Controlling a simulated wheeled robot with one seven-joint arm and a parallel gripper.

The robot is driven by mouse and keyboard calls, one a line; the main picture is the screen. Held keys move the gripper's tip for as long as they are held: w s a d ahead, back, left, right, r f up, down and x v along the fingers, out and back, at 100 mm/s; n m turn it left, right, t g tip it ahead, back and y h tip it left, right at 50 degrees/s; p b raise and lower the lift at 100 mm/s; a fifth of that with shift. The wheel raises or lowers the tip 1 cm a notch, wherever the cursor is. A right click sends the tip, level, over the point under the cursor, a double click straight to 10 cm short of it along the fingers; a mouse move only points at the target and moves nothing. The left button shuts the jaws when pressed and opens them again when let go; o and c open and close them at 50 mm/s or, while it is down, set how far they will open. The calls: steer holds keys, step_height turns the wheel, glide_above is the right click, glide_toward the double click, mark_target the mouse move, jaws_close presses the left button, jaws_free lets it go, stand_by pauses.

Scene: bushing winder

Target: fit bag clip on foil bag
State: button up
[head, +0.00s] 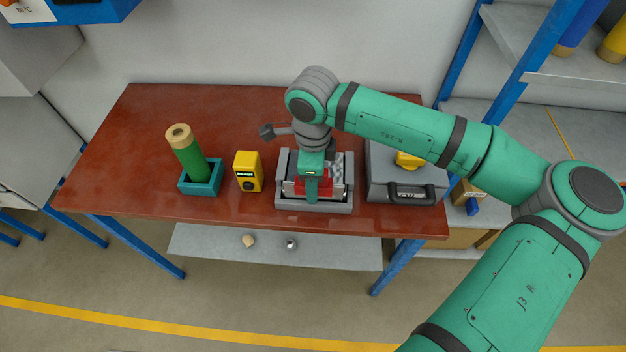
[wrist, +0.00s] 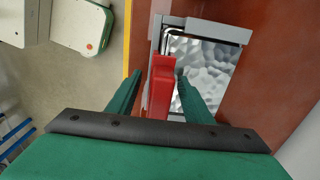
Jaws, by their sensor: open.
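The foil bag (wrist: 207,62) is silver and crinkled, lying in a grey frame-like holder (head: 330,208) on the table; it shows partly in the head view (head: 348,166). The red bag clip (wrist: 159,88) stands along the bag's near edge, and parts of it show beside my fingers in the head view (head: 327,188). My gripper (wrist: 160,75) is open, pointing down over the holder, with one finger on each side of the clip. I cannot tell whether the fingers touch the clip, or whether the clip grips the bag. My gripper hides part of both in the head view.
Left of the holder stand a yellow device (head: 248,172) and a teal box (head: 202,190) with a green roll (head: 187,152). Right of it is a grey case (head: 380,185) with a yellow item (head: 409,160) on top. The red-brown table (head: 120,150) is clear at left.

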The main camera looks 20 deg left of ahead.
step_height(320, 180, up, 11)
steer(key=shift+f, duration=0.2)
stand_by(0.6)
